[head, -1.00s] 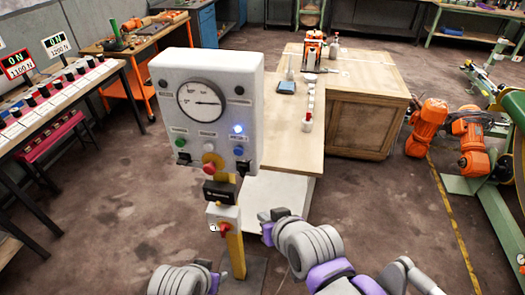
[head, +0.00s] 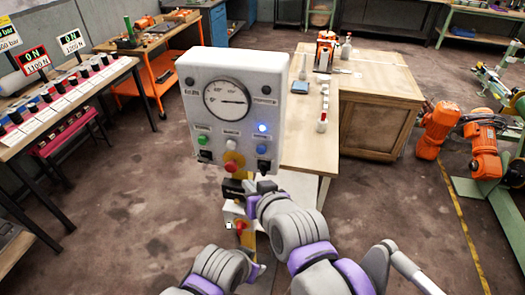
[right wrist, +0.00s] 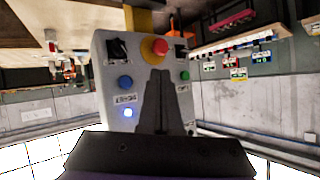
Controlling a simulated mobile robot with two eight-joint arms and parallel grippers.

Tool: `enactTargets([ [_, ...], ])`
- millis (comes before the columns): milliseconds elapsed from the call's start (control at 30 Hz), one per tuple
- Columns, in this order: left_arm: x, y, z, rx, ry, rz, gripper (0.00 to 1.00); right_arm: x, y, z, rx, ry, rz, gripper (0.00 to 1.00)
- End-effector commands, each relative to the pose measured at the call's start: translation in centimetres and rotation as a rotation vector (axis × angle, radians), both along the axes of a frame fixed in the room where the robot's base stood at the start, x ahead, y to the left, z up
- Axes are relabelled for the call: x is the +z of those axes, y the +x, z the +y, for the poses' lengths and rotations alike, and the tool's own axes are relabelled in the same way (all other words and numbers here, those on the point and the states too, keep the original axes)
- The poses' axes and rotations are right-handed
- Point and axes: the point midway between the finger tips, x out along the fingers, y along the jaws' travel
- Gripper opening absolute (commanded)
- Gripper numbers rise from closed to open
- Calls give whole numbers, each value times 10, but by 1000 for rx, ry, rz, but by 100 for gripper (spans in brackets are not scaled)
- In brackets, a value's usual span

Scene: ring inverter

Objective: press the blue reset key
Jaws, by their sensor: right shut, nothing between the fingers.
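The control box (head: 285,100) is a light grey box on a yellow post. The blue key (head: 261,149) is at its lower right, under a lit blue lamp (head: 262,127). In the right wrist view, which shows the box upside down, the blue key (right wrist: 125,82) is left of my right gripper (right wrist: 160,75). That gripper is shut and empty, with its dark fingers in front of the box's middle and apart from the blue key. In the head view my right gripper (head: 265,187) is just below the box's lower right. Of my left arm only links show.
A red mushroom button on a yellow collar (head: 232,163) and a black switch (head: 263,165) sit close below the blue key. A green button (head: 203,140) and a white one (head: 231,145) are left of it. A wooden bench (head: 310,150) stands behind.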

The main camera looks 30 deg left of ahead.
Motion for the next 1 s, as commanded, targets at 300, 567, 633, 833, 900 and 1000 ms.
enactTargets([
  [300, -5, -2, 0, 0, 0, 4, 50, -1, 25, 5, -3, -1, 1, 0],
  [567, -9, -3, 0, 0, 0, 6, 50, -1, 61, 14, -2, -1, 1, 0],
  [633, -8, -3, 0, 0, 0, 5, 50, 0, 69, 16, -2, -1, 1, 0],
  [833, -6, -2, 0, 0, 0, 4, 50, 0, 82, 19, 0, -2, 0, 0],
  [900, -6, -2, 0, 0, 0, 4, 50, 0, 85, 20, -1, -1, 0, 0],
  [1000, -6, -2, 0, 0, 0, 4, 50, 0, 86, 20, -1, -1, 1, 0],
])
